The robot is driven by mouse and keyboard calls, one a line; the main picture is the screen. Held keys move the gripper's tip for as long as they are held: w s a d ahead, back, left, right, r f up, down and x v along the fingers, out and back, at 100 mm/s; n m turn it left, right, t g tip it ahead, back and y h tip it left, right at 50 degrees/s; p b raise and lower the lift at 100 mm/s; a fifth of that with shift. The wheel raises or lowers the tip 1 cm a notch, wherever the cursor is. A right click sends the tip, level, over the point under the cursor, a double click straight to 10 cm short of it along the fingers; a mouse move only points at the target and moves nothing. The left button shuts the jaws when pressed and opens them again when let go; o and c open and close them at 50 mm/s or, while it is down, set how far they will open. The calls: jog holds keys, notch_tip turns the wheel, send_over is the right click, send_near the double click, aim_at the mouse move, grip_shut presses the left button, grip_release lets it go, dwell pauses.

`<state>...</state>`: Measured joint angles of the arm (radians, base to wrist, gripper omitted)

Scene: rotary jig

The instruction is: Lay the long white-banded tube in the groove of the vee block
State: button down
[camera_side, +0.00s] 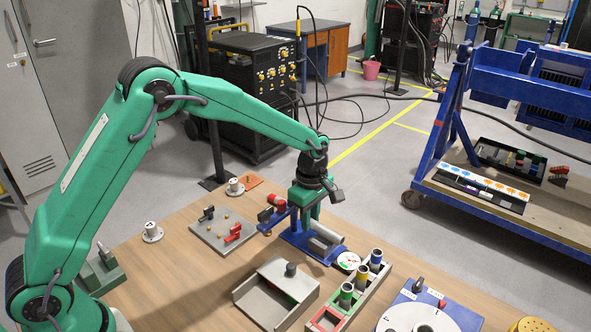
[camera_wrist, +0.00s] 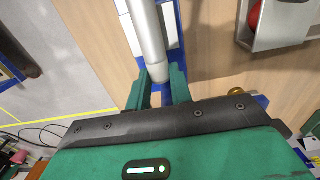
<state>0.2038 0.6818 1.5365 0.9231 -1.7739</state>
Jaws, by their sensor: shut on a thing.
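My gripper (camera_side: 309,208) points down over a blue fixture (camera_side: 297,240) in the side view. In the wrist view my gripper (camera_wrist: 160,88) is shut on the near end of a long pale grey tube (camera_wrist: 149,42), which runs away towards the top of the picture. The tube has a lighter stretch, but I cannot make out a clear white band. In the side view a grey cylindrical part shows low beside my gripper, over the blue base. The vee block's groove is mostly hidden, and I cannot tell whether the tube touches it.
A rack (camera_side: 375,283) of upright banded tubes stands right of the fixture, with a round dial (camera_side: 348,261) between. A grey open box (camera_side: 276,294) sits in front. A plate with red and black clamps (camera_side: 222,232) lies left. A blue turntable plate (camera_side: 432,309) is front right.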

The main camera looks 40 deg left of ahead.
jog(key=shift+f, duration=0.6)
dwell(0.3)
jog(key=c, duration=1.3)
grip_release()
jog(key=shift+o, duration=0.2)
notch_tip(320, 180, up, 13)
jog(key=shift+r, duration=0.1)
